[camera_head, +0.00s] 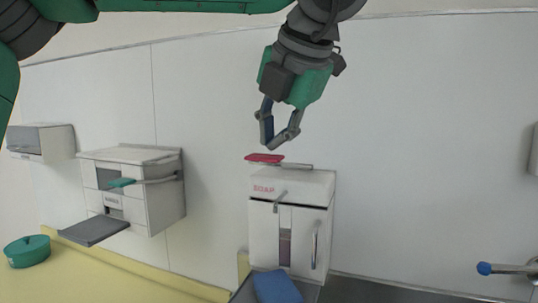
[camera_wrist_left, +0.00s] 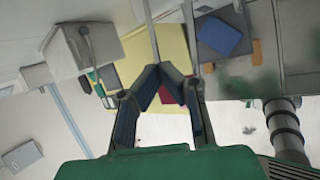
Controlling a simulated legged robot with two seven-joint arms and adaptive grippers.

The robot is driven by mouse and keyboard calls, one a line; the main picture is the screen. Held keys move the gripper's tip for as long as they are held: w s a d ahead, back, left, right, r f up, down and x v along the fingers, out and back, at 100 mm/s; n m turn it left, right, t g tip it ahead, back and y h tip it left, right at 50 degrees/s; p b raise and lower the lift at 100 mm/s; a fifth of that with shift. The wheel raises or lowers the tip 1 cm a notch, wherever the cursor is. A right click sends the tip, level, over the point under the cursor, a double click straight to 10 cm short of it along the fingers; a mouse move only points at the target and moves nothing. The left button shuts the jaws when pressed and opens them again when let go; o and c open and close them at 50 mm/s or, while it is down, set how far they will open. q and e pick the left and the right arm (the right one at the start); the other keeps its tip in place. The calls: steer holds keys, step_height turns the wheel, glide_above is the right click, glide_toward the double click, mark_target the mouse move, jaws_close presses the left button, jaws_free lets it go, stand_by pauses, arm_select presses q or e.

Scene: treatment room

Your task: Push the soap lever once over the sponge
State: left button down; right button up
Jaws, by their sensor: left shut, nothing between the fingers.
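A white wall dispenser marked SOAP (camera_head: 262,218) hangs in the middle of the head view. Its lever sticks out at the top and ends in a flat red pad (camera_head: 264,158). A blue sponge (camera_head: 278,288) lies on a dark tray (camera_head: 243,292) below the dispenser. The sponge also shows in the left wrist view (camera_wrist_left: 218,36). My left gripper (camera_head: 270,147) points down with its fingers shut and empty, just above the red pad in the picture. My right gripper is not in view.
Another white dispenser (camera_head: 165,205) with a green-padded lever (camera_head: 121,183) and a grey tray (camera_head: 95,230) hangs to the left. A blue-tipped metal handle (camera_head: 505,269) is at right.

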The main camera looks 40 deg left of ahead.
mark_target(272, 156)
arm_select(q)
steer(key=shift+a+f, duration=0.1)
steer(key=shift+s+d+f, duration=0.1)
steer(key=shift+d+f, duration=0.1)
steer(key=shift+d, duration=0.1)
steer(key=shift+s+f+b, duration=0.15)
steer(key=shift+f+b, duration=0.45)
steer(key=shift+s+f+b, duration=0.15)
steer(key=shift+f+b, duration=0.45)
stand_by(1.1)
steer(key=shift+r, duration=0.1)
stand_by(0.4)
steer(key=shift+w+a+r+p, duration=0.15)
steer(key=shift+r+p, duration=0.45)
steer(key=shift+w+a+r+p, duration=0.2)
steer(key=shift+r+p, duration=0.35)
steer(key=shift+w+a+r+p, duration=0.15)
steer(key=shift+r+p, duration=0.45)
steer(key=shift+r, duration=0.15)
